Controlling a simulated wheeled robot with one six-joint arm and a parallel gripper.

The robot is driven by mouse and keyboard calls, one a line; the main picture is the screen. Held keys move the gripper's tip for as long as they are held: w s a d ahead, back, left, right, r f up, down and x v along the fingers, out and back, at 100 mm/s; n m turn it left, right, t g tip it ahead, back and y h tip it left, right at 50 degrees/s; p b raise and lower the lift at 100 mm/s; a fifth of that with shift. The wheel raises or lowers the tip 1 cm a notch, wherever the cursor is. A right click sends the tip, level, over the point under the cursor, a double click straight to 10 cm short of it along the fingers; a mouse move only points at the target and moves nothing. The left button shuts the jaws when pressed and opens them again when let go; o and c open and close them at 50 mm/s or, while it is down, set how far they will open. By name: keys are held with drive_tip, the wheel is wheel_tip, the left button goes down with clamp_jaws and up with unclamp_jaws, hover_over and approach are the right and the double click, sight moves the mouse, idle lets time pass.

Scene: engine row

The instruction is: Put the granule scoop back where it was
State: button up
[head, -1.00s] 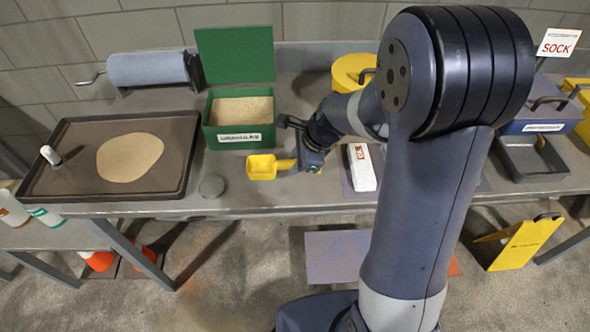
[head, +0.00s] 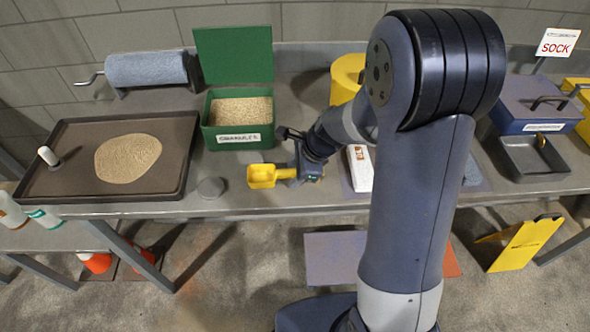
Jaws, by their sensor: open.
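The yellow granule scoop (head: 262,177) is at the front of the bench, its bowl to the left and its handle toward my gripper. It looks to be resting on the bench top, though its underside is hidden. My gripper (head: 294,172) is open at the handle end of the scoop, low over the bench. The fingers hide part of the handle, so I cannot tell whether they touch it. The green box (head: 239,138) stands behind the scoop with its lid up and tan granules (head: 240,110) inside.
A dark tray (head: 180,178) with a tan patch (head: 128,158) lies at left. A grey disc (head: 211,187) is beside the scoop. A white block (head: 359,168) and yellow container (head: 345,80) stand right of my gripper, partly behind my arm. The bench's front edge is close.

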drive_tip(key=p+v, duration=0.1)
drive_tip(key=v, duration=1.1)
drive_tip(key=shift+r, duration=0.1)
idle(1.0)
